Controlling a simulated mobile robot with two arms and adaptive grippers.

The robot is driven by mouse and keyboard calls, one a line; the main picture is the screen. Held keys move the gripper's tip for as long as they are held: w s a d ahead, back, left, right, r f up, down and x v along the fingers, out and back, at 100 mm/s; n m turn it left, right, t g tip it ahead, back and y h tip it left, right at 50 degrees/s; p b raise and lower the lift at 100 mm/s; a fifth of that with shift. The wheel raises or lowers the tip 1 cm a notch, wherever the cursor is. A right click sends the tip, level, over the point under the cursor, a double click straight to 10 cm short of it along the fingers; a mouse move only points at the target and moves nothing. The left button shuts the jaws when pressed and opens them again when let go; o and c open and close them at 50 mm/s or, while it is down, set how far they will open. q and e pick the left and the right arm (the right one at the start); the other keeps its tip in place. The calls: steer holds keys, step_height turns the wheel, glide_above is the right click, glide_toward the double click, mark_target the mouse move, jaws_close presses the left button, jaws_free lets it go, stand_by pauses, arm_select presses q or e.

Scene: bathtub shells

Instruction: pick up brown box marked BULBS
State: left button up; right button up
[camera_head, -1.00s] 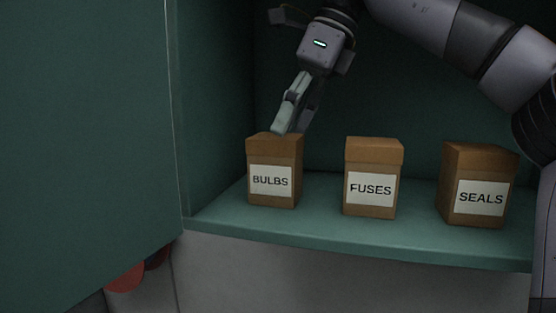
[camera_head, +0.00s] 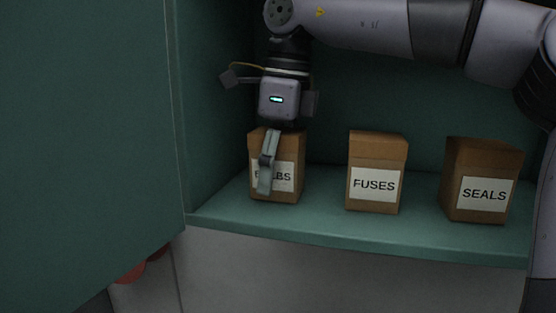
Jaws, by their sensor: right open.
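The brown box marked BULBS (camera_head: 289,187) stands upright at the left end of the green shelf. My right gripper (camera_head: 266,188) points down over it. One finger hangs in front of the box's front face and covers part of the label. The other finger is hidden behind the gripper or the box. The gripper is open; I cannot tell whether the finger touches the box. My left gripper is not in view.
A brown box marked FUSES (camera_head: 377,150) and one marked SEALS (camera_head: 482,157) stand to the right on the shelf (camera_head: 330,233), with gaps between. A green panel (camera_head: 80,130) fills the left side. A reddish object (camera_head: 131,273) shows below it.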

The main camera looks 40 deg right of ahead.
steer(key=shift+f, duration=0.1)
steer(key=shift+c, duration=0.3)
steer(key=c, duration=1.1)
steer(key=shift+c, duration=0.5)
steer(key=shift+r, duration=0.2)
